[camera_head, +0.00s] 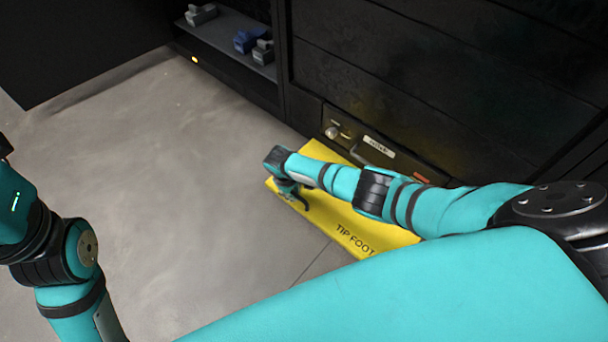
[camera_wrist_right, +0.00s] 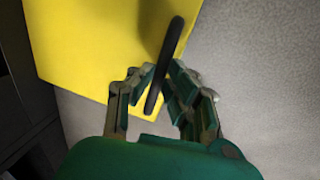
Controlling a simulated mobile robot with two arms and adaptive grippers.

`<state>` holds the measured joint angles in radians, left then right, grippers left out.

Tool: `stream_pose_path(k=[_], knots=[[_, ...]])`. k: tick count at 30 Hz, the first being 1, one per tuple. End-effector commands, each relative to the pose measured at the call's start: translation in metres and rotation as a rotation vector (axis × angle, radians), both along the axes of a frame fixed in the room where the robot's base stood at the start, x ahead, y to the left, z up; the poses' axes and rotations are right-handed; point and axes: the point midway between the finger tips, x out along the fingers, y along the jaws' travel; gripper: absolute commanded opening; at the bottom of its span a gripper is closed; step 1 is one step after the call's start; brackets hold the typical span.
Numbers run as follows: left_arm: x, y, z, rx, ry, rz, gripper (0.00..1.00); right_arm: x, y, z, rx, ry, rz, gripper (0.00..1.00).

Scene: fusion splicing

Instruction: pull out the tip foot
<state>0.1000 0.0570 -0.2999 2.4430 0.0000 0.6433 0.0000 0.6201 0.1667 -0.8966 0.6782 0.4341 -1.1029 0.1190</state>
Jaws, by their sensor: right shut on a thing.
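The tip foot (camera_head: 383,236) is a yellow plate labelled "TIP FOOT", low over the floor in front of the black cabinet. It also shows in the right wrist view (camera_wrist_right: 85,45). A black bar handle (camera_wrist_right: 168,55) stands at its edge. My right gripper (camera_head: 298,196) is at the plate's left end. In the right wrist view the fingers of my right gripper (camera_wrist_right: 162,88) are on both sides of the handle and shut on it. My right arm hides part of the plate. My left arm shows at the left edge, but its gripper is out of view.
The black cabinet (camera_head: 450,90) stands behind the plate, with a labelled panel and a round knob (camera_head: 332,132) low on its front. A shelf (camera_head: 228,42) at the back holds grey and blue items. The grey floor (camera_head: 170,180) to the left is clear.

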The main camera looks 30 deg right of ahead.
Motion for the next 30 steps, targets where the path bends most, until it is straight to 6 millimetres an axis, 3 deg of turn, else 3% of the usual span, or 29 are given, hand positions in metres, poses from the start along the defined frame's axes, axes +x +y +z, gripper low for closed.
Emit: stream_pose_path(k=[5, 16, 17, 21, 30], knots=[[0.0017, 0.0003, -0.0019, 0.000, 0.017, -0.001, 0.40, -0.0049, 0.0116, 0.0006, 0.000, 0.001, 0.000, 0.00], [0.0016, 0.0002, -0.0031, -0.001, 0.018, -0.001, 0.40, -0.0049, 0.0127, -0.0001, 0.000, 0.000, 0.000, 0.00], [0.0016, 0.0002, -0.0030, -0.001, 0.018, -0.002, 0.40, -0.0049, 0.0127, -0.0001, 0.000, 0.000, 0.000, 0.18], [0.0016, 0.0001, -0.0030, -0.001, 0.018, -0.002, 0.40, -0.0049, 0.0125, -0.0001, -0.001, 0.000, 0.000, 0.36], [0.0017, 0.0006, -0.0028, -0.001, 0.017, -0.001, 0.40, -0.0046, 0.0123, 0.0008, -0.001, 0.000, 0.000, 0.36]])
